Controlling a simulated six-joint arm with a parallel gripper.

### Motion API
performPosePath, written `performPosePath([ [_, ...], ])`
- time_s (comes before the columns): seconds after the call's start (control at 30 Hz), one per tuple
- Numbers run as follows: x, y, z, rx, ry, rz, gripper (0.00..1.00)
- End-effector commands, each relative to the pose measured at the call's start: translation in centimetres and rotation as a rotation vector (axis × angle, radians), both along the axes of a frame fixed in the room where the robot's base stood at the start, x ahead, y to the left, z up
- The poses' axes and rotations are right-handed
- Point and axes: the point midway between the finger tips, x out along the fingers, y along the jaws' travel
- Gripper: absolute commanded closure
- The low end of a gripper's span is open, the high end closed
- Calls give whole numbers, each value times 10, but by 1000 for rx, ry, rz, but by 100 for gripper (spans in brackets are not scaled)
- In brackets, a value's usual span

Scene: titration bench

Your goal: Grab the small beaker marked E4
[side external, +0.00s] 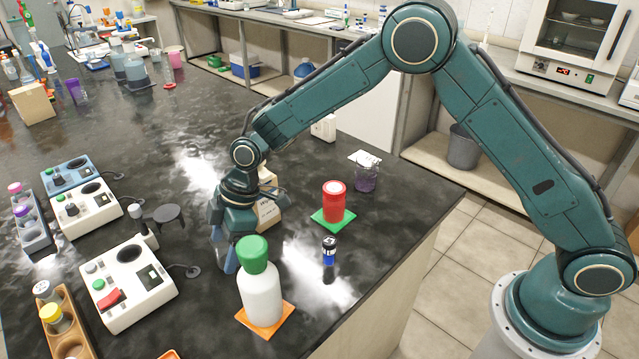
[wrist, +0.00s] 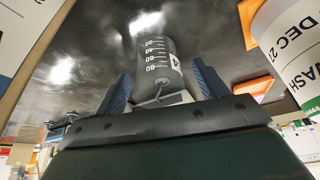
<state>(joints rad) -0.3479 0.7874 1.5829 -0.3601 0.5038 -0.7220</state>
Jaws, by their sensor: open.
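A clear small beaker (wrist: 155,50) with white graduation marks stands between the fingers of my gripper in the wrist view. A white label with a dark mark is partly visible on its right side; I cannot read it in full. My gripper (wrist: 162,76) is open, with one blue finger on each side of the beaker. I cannot tell whether the fingers touch it. In the side view, my gripper (side external: 226,258) is low over the black bench, behind the white bottle. The beaker there is mostly hidden by the fingers.
A white bottle (side external: 261,295) with a green cap stands close by on an orange mat (side external: 283,318). A red container (side external: 334,203), a small blue vial (side external: 329,252) and a purple-tinted beaker (side external: 366,178) are to the right. A stirrer plate (side external: 125,290) is left; a tan box (side external: 267,212) stands behind.

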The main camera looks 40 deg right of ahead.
Motion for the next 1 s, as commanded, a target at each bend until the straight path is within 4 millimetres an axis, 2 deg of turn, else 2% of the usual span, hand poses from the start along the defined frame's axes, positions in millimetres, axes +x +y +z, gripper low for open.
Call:
performPosePath([
  [0.2,2,6,-15,0,1,1,28],
  [0.7,2,7,-16,1,0,0,28],
  [0.73,2,7,-16,1,0,0,30],
  [0.97,2,7,-16,1,0,0,75],
  [1.0,2,7,-16,1,0,0,76],
])
